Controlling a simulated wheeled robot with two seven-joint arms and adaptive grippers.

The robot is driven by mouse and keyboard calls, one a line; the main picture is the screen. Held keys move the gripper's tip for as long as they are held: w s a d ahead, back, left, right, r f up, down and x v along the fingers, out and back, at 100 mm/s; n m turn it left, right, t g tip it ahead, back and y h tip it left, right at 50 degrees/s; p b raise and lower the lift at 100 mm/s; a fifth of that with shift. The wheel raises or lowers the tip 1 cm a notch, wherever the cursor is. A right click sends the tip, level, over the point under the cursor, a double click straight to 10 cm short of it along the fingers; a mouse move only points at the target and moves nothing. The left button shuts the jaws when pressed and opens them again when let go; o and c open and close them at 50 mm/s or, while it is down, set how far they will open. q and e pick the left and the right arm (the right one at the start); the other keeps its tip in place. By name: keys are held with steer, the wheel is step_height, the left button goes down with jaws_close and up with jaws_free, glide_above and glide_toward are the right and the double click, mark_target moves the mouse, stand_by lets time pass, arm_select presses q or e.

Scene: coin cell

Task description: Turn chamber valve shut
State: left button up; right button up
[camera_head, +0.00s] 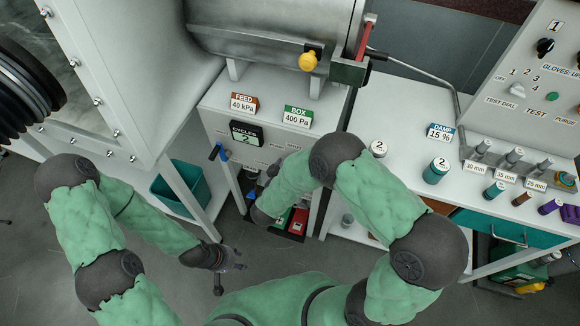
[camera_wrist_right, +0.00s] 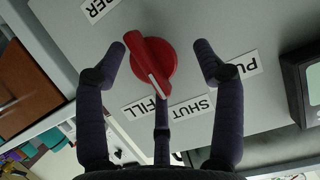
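The chamber valve is a red round knob (camera_wrist_right: 153,68) with a raised bar and a white pointer line, on a pale panel in the right wrist view. In the head view the knob cannot be made out, and my right arm covers much of that area. My left gripper (camera_head: 230,262) hangs low over the floor, its fingers too small to judge.
A PU-label (camera_wrist_right: 236,70) and a dark-framed box (camera_wrist_right: 303,82) sit right of the knob. In the head view, a steel cylinder (camera_head: 265,35) with a yellow knob (camera_head: 308,61) stands above the panel. A white bench (camera_head: 400,110) with small cylinders is at right, a teal bin (camera_head: 180,188) at left.

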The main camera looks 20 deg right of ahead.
steer(key=v, duration=1.2)
steer(key=shift+f, duration=0.1)
stand_by(0.4)
step_height(320, 180, down, 13)
steer(key=n+g+y, duration=0.3)
steer(key=g+y, duration=0.1)
steer(key=y, duration=0.3)
steer(key=s+f+g+y, duration=0.2)
steer(key=s+g, duration=0.1)
steer(key=s, duration=0.3)
steer(key=s+d+f+n+g+y, duration=0.1)
steer(key=s+f+g+y, duration=0.1)
steer(key=s, duration=0.5)
steer(key=shift+s+d+f+g+y, duration=0.15)
steer(key=shift+s+f+g+y, duration=0.15)
steer(key=shift+f+g, duration=0.6)
steer(key=shift+w, duration=0.1)
